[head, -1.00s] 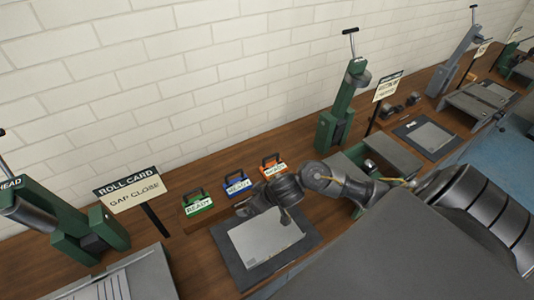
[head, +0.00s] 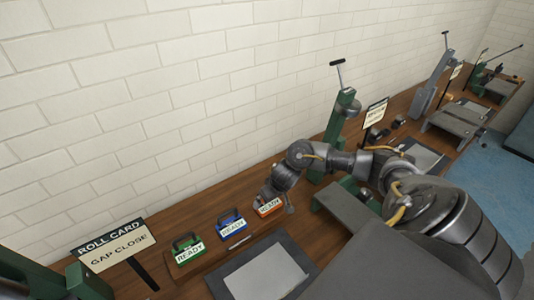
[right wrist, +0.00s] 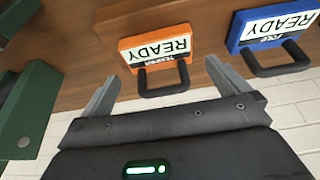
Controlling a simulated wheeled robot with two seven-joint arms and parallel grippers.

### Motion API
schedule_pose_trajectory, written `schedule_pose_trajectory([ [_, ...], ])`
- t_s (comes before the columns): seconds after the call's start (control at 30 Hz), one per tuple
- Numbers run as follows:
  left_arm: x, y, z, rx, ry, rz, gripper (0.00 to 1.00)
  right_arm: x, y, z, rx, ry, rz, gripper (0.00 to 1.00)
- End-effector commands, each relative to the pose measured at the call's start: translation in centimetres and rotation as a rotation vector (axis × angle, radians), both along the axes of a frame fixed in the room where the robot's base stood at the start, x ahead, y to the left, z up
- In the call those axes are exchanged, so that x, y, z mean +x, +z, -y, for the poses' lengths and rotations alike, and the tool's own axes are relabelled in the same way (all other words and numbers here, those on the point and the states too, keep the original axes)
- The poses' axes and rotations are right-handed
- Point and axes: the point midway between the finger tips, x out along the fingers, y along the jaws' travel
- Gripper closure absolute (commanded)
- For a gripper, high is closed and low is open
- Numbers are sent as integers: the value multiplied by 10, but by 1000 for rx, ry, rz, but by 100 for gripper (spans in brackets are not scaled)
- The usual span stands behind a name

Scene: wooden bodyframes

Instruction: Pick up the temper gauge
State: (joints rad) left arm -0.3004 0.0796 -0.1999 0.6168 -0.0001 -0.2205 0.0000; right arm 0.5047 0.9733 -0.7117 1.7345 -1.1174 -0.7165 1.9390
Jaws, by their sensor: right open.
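The temper gauge is an orange block (head: 267,208) with a white READY label, on the bench near the wall. In the right wrist view the orange gauge (right wrist: 157,44) shows upside down, with its dark handle toward me. My right gripper (head: 279,196) is at the orange gauge in the head view, partly covering it. In the right wrist view the right gripper (right wrist: 162,72) is open, with one finger on each side of the handle. Nothing is held, and I cannot tell whether the fingers touch it. My left gripper is not in view.
A blue gauge (head: 231,225) and a green gauge (head: 187,249) stand in a row left of the orange one. A grey plate (head: 265,277) lies on a dark mat in front. A green press (head: 340,130) stands to the right, and a sign (head: 112,243) to the left.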

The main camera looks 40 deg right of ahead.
Motion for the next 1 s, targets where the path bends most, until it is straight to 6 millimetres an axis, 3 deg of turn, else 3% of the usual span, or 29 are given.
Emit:
schedule_pose_trajectory([
  [0.23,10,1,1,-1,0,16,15,3,-9,-1,1,1,-1,0],
  [0.53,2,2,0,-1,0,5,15,14,-48,2,1,0,-1,0],
  [0.83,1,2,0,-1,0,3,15,16,-52,3,0,2,1,0],
  [1.0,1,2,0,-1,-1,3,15,16,-52,3,0,2,1,21],
])
